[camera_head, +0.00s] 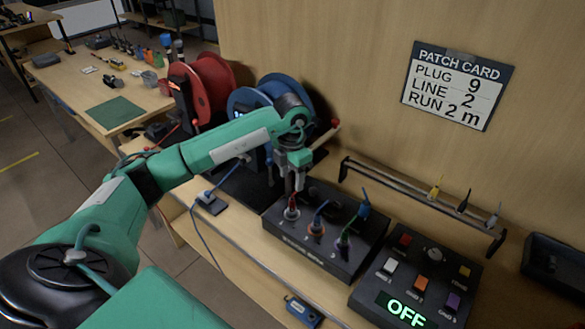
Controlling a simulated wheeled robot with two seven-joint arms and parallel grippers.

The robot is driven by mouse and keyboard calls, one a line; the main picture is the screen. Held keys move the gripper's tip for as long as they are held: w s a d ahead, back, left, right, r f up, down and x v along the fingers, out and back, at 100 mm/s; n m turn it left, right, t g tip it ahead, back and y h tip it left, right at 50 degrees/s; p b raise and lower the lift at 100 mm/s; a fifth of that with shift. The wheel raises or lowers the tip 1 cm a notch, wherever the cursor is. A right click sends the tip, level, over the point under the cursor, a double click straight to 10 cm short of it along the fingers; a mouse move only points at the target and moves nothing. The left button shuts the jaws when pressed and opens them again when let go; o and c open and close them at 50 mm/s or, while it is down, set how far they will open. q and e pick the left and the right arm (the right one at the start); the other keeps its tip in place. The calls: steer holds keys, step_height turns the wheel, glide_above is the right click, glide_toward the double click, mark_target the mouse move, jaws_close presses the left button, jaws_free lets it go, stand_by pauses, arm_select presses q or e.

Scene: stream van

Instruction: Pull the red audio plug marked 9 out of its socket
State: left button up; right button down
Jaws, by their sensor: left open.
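A black socket box (328,230) on the bench holds several plugs in a row. The red plug (292,207) stands upright in the leftmost front socket; I cannot read a number on it. My left gripper (293,186) points down at the top of the red plug, with its fingers open. The fingers partly cover the plug's top, and I cannot tell whether they touch it. My right gripper is not in view.
A control box (416,287) reading OFF stands to the right. A rack (420,203) runs behind, and a patch card (457,86) reads plug 9, line 2, run 2 m. Cable reels (211,80) stand behind my arm.

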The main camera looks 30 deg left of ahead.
mark_target(292, 198)
arm_select(q)
step_height(292, 198, down, 10)
steer(key=p, duration=0.2)
steer(key=shift+f+p, duration=0.2)
steer(key=shift+p, duration=0.1)
steer(key=shift+f, duration=0.6)
steer(key=c, duration=0.9)
steer(key=o, duration=0.9)
steer(key=shift+r, duration=0.15)
